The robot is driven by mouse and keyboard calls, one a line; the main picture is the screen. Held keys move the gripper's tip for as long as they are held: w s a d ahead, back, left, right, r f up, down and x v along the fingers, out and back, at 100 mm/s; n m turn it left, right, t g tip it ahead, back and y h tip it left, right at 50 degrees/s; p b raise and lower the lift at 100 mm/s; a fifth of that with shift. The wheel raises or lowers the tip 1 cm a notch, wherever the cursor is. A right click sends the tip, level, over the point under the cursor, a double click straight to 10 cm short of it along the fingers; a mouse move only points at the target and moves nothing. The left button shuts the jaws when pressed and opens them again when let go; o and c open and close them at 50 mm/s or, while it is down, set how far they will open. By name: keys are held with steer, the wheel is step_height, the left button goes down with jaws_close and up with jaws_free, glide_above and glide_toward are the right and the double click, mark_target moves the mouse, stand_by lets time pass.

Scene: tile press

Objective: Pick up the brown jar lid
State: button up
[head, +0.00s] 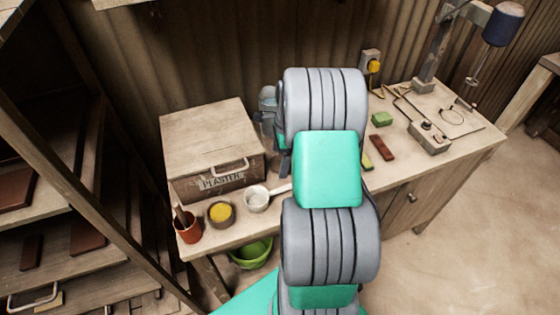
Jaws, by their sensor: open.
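I cannot make out a brown jar lid in this view; my arm covers the middle of the bench. A flat reddish-brown block (381,147) lies on the bench right of my arm, but it is oblong. A round brown pot (220,213) with yellow contents stands at the bench's front left. My gripper (285,163) is mostly hidden behind my arm; only a dark part shows at the arm's left side, over the bench beside the plaster box. It is open, and I see nothing held in the part that shows.
The wooden plaster box (212,140) stands at the bench's left. A red cup (188,228) and a white pot with a handle (257,198) are in front. A green bucket (251,253) is below.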

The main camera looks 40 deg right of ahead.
steer(key=c, duration=1.4)
steer(key=shift+c, duration=0.2)
